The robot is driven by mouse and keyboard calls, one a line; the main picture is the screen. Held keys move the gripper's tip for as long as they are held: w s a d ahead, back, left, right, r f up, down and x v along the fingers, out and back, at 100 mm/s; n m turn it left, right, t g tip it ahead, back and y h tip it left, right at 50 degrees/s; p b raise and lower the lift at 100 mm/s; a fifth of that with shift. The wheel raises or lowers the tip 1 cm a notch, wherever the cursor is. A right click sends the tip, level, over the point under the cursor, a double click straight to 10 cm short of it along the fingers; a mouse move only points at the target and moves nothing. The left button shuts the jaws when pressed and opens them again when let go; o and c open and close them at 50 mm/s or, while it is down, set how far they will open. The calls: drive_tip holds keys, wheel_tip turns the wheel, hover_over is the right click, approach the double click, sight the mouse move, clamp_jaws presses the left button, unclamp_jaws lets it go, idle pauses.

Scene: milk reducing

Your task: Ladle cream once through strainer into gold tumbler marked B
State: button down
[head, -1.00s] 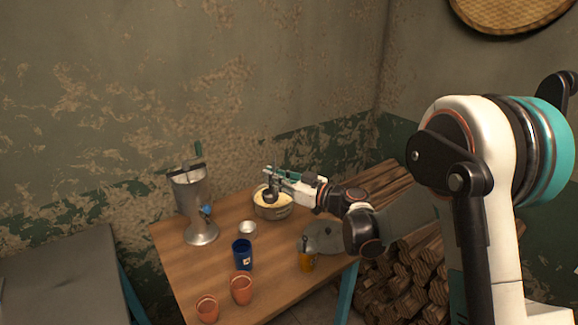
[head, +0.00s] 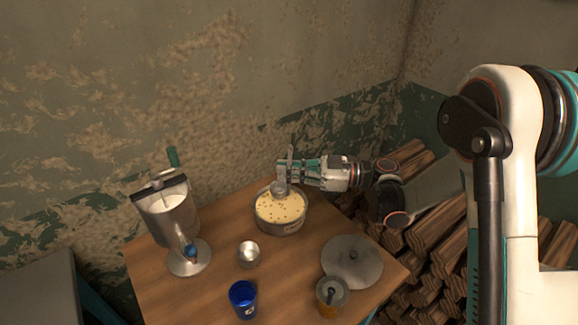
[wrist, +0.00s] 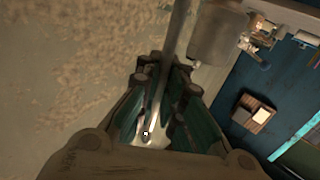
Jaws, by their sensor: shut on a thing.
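My gripper (head: 292,172) is shut on the ladle's upright handle (head: 291,154). The wrist view shows the metal handle (wrist: 172,50) between the fingers (wrist: 160,105). The ladle's bowl (head: 279,188) is at the far side of the pot (head: 283,228), over or at the pale, speckled cream (head: 280,207); I cannot tell whether it touches the cream or holds any. The gold tumbler (head: 327,311) stands at the front right with what looks like the strainer (head: 333,291) on its top. No letter B is readable on it.
A blue tumbler (head: 243,303) and a small metal bowl (head: 249,254) stand left of the gold tumbler. A round grey lid (head: 352,262) lies right of the pot. A metal separator machine (head: 172,218) stands at the left. Stacked logs (head: 440,250) lie beyond the table's right edge.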

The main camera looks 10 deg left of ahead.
sight(288, 191)
wheel_tip(288, 191, down, 7)
drive_tip(key=b, duration=0.4)
drive_tip(key=shift+f+b, duration=0.15)
drive_tip(key=shift+b, duration=0.25)
drive_tip(key=shift+f, duration=1.2)
drive_tip(key=shift+r, duration=0.2)
drive_tip(key=shift+r+p, duration=2.2)
drive_tip(key=shift+r, duration=1.8)
drive_tip(key=shift+s+f+n+g+b, duration=0.15)
drive_tip(key=shift+s+n+b, duration=0.3)
drive_tip(key=shift+n, duration=0.35)
drive_tip(key=shift+s+r+n+g+b, duration=0.15)
drive_tip(key=shift+s+n+b, duration=0.25)
drive_tip(key=shift+n, duration=0.4)
drive_tip(key=shift+s+f, duration=0.1)
